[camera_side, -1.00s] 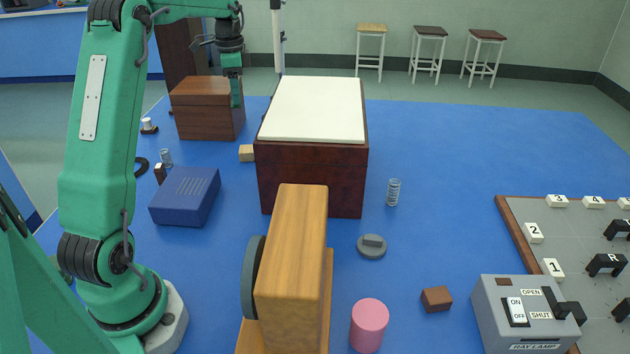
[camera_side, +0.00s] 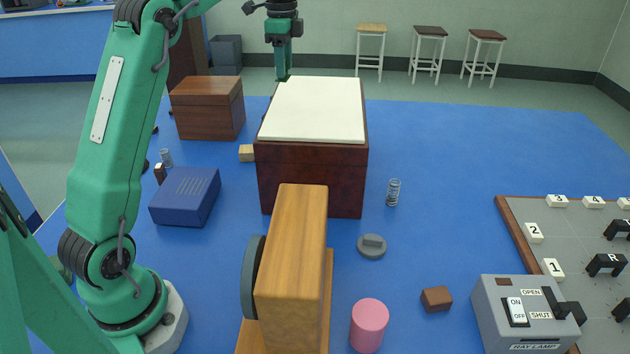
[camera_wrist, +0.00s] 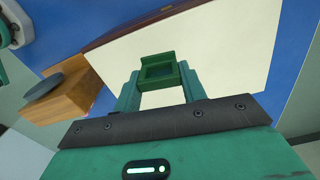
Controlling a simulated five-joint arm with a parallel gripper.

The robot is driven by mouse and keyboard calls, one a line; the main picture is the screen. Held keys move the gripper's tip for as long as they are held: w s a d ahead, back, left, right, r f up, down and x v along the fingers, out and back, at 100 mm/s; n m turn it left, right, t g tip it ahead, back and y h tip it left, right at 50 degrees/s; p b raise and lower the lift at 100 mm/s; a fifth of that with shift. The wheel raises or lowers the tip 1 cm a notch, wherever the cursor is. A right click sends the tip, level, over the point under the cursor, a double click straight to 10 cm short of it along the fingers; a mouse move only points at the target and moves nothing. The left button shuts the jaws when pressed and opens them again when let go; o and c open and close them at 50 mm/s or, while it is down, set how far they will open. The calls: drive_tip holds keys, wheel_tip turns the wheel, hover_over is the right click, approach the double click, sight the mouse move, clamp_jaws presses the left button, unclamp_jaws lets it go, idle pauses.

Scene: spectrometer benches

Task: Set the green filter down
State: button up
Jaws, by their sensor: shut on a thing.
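In the wrist view my gripper (camera_wrist: 160,88) is shut on the green filter (camera_wrist: 159,68), a small square frame with a green pane. The white-topped dark wooden box (camera_wrist: 215,35) lies behind the filter in that view. In the side view my gripper (camera_side: 283,76) is at the far edge of the box's white top (camera_side: 314,110). The filter is too small and hidden to make out in the side view, and I cannot tell its height above the top.
A wooden block on a stand (camera_side: 300,240) with a grey disc is in front of the box. A brown wooden box (camera_side: 208,107) and a blue box (camera_side: 186,196) are to the left. A glass vial (camera_side: 393,192) stands at right. The white top looks bare.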

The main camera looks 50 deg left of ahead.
drive_tip(key=w+d+m, duration=0.2)
drive_tip(key=d+m, duration=1)
drive_tip(key=d, duration=2.4)
drive_tip(key=s+d+m, duration=0.4)
drive_tip(key=s+d, duration=0.2)
drive_tip(key=d, duration=0.6)
wheel_tip(320, 180, down, 18)
drive_tip(key=shift+m, duration=0.3)
drive_tip(key=w+a+f, duration=0.2)
drive_tip(key=w, duration=0.1)
drive_tip(key=w+a+f, duration=0.2)
drive_tip(key=w, duration=0.1)
drive_tip(key=w+a+f, duration=0.3)
drive_tip(key=shift+w, duration=0.25)
drive_tip(key=shift+f, duration=0.15)
drive_tip(key=shift+f, duration=1.9)
drive_tip(key=shift+f, duration=0.1)
